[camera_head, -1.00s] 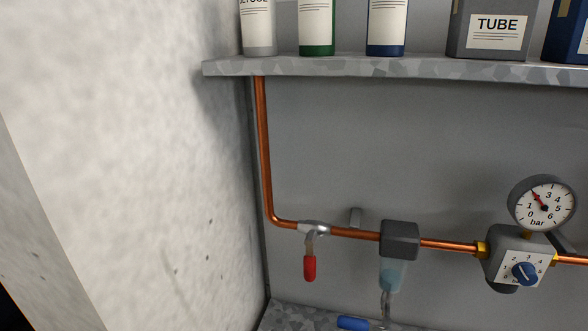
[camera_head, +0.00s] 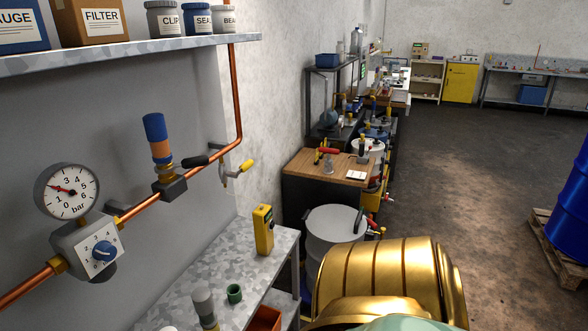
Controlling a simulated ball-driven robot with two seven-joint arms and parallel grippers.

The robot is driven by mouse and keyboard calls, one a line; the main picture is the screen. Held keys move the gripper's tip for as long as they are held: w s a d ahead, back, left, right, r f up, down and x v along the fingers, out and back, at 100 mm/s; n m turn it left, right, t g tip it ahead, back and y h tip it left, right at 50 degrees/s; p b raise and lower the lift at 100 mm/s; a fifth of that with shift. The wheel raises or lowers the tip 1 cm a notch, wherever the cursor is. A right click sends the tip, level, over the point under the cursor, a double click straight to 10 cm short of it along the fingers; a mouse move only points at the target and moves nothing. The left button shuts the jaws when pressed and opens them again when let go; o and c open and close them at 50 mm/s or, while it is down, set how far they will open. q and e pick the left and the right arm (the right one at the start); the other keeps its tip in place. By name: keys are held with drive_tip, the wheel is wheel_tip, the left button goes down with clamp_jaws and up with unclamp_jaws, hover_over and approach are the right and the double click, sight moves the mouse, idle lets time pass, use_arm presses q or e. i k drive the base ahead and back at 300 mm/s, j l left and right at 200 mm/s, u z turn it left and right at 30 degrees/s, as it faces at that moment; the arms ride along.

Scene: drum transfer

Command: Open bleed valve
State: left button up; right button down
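Neither of my grippers is in view. A copper pipe (camera_head: 150,205) runs along the wall on the left, then bends up at the corner. On it sit a regulator block with a blue knob (camera_head: 103,251) and a round bar gauge (camera_head: 67,191), its needle in the upper left of the dial. A blue and orange cylinder (camera_head: 156,137) stands upright on a dark fitting, with a black-gripped lever (camera_head: 203,161) beside it. A valve with a yellow handle (camera_head: 245,166) is near the bend. No valve shows a label, so I cannot tell which is the bleed valve.
A shelf (camera_head: 130,53) with boxes and jars is above the pipe. A grey speckled bench (camera_head: 225,262) below holds a yellow device (camera_head: 263,230) and a green cup (camera_head: 234,293). A pale drum (camera_head: 338,222) stands beyond. Open floor (camera_head: 450,200) lies right, before a blue drum (camera_head: 574,210).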

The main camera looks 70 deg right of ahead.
sight(247, 164)
drive_tip(key=z, duration=1.95)
drive_tip(key=i+l+z, duration=0.15)
drive_tip(key=k+j, duration=0.05)
